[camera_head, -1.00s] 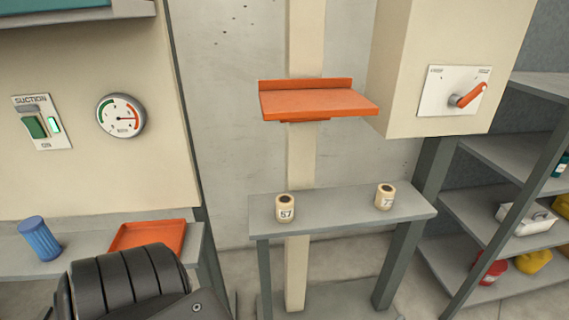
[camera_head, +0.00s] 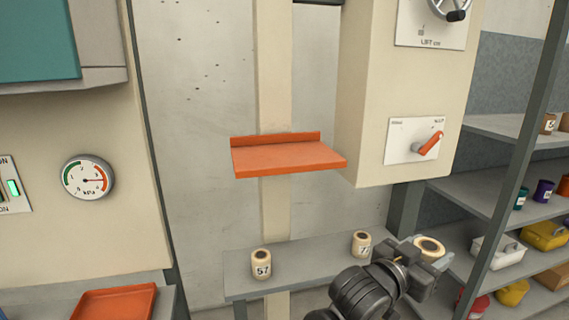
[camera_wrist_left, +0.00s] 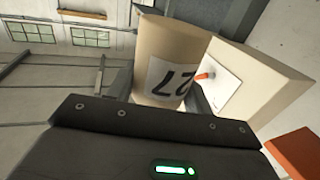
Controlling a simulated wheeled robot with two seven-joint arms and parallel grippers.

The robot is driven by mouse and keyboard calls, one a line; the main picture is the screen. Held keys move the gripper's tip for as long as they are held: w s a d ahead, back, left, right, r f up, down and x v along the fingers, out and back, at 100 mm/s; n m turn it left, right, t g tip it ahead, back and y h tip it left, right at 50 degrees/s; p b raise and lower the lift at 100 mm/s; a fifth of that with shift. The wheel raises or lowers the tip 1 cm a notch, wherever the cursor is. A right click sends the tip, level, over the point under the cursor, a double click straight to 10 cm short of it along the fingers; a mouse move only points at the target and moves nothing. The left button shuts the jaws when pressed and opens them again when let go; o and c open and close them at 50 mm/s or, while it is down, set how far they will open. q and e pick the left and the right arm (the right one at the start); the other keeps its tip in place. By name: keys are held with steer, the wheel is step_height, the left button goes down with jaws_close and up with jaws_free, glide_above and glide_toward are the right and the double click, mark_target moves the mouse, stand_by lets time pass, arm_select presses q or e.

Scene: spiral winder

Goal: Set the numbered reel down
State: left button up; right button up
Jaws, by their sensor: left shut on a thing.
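My left gripper (camera_head: 418,255) is shut on a cream numbered reel (camera_head: 430,246), held upright at the right end of the grey bench (camera_head: 310,262). A reel marked 57 (camera_head: 261,264) stands on the bench's left part. Another reel (camera_head: 361,245) with a partly hidden number, starting with 7, stands further right, beside my left arm. My right gripper is not in view.
An empty orange shelf (camera_head: 290,158) sits on the post above the bench. A cream cabinet (camera_head: 370,90) with an orange-handled switch (camera_head: 428,144) is to its right. Shelving (camera_head: 470,185) with tubs stands at the right. An orange tray (camera_head: 115,303) lies at lower left.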

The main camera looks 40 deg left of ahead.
arm_select(q)
steer(key=w+a+r+n+y, duration=0.2)
steer(key=a+r+n+y, duration=0.15)
steer(key=a+r, duration=0.55)
steer(key=w+a+r+n+y, duration=0.15)
steer(key=a+r+y, duration=0.45)
steer(key=r, duration=0.6)
steer(key=s+a+r+n+y+p, duration=0.1)
steer(key=s+a+r+n+y, duration=0.4)
steer(key=a+r, duration=0.45)
steer(key=m+h+p, duration=0.1)
steer(key=p, duration=0.4)
glide_above(266, 160)
steer(key=shift+g, duration=0.4)
steer(key=shift+w+f, duration=0.1)
steer(key=shift+f, duration=5.15)
step_height(266, 160, down, 3)
steer(key=shift+a+r+p, duration=0.1)
steer(key=shift+p, duration=0.35)
